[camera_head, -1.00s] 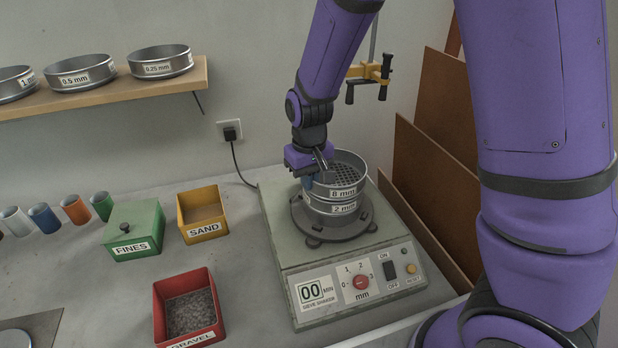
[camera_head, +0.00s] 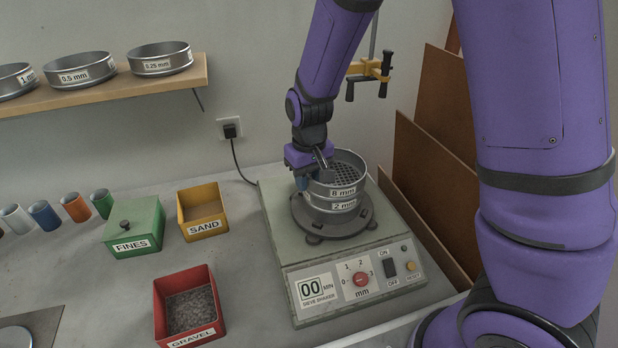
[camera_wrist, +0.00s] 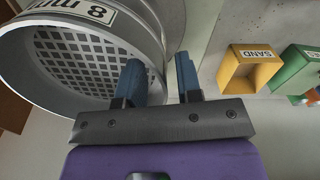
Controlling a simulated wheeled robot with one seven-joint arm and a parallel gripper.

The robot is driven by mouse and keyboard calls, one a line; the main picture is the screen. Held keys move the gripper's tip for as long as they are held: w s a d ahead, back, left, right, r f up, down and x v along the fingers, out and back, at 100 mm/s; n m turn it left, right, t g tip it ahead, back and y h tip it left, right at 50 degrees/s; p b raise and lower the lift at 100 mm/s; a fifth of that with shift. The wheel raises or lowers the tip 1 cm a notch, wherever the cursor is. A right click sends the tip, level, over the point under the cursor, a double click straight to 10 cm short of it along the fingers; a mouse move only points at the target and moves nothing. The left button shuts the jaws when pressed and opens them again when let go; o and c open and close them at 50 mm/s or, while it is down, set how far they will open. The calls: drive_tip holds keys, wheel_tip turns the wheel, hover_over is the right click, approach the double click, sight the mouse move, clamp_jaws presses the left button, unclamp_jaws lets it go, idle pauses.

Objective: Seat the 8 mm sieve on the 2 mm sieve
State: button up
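The 8 mm sieve (camera_head: 345,191), a grey metal ring with a coarse perforated floor, sits on top of the 2 mm sieve (camera_head: 344,206) on the sieve shaker (camera_head: 290,262). The two look level and stacked with no visible gap; the join behind is hidden. My gripper (camera_head: 314,176) is at the left side of the 8 mm sieve. In the wrist view my gripper (camera_wrist: 161,80) is open, its blue fingers straddling the wall of the 8 mm sieve (camera_wrist: 75,60), one inside and one outside, with space showing beside the outer finger.
The SAND bin (camera_head: 203,228), green FINES box (camera_head: 133,228) and red GRAVEL bin (camera_head: 189,330) stand left of the shaker. A shelf (camera_head: 120,88) holds several sieves.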

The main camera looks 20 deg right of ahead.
wheel_tip(320, 180, up, 10)
drive_tip(key=shift+r, duration=0.4)
idle(0.5)
drive_tip(key=s+d+r+m+t+y, duration=0.1)
drive_tip(key=s+d+r+t, duration=0.2)
drive_tip(key=s+d+r, duration=0.65)
drive_tip(key=s+d+r+t, duration=0.1)
drive_tip(key=s+r, duration=0.1)
drive_tip(key=s, duration=0.4)
drive_tip(key=s+d+r+m+t+h, duration=0.1)
drive_tip(key=s+d+r, duration=0.1)
drive_tip(key=s, duration=0.4)
drive_tip(key=shift+v, duration=0.9)
drive_tip(key=shift+w+d, duration=0.1)
drive_tip(key=shift+d, duration=0.05)
